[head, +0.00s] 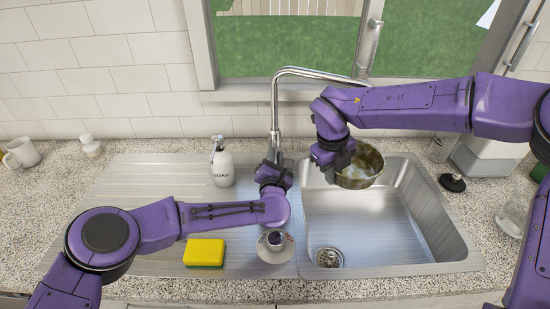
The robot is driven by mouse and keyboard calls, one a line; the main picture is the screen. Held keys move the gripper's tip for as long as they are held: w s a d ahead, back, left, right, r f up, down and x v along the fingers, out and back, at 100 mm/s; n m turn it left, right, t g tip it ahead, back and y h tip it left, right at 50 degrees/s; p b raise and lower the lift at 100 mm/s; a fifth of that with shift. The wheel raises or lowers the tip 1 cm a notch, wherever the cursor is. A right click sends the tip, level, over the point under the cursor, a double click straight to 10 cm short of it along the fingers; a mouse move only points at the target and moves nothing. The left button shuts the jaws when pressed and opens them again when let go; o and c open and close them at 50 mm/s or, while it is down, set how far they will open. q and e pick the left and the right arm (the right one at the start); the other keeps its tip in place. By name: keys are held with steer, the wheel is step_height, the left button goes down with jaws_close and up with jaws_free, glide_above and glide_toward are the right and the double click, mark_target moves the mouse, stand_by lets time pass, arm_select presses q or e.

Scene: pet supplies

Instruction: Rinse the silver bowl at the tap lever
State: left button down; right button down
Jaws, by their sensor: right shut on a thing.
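The tap lever is not clearly visible there. I cannot make out running water.
The steel sink basin (425,215) is otherwise empty, with a drain (328,258) at front left. A white mug (22,152) stands far left.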

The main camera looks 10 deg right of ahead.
arm_select(q)
steer(key=shift+r+g, duration=0.55)
steer(key=shift+g, duration=0.25)
steer(key=c, duration=1.1)
jaws_free()
steer(key=shift+o, duration=0.2)
steer(key=v, duration=1.2)
steer(key=shift+d, duration=0.15)
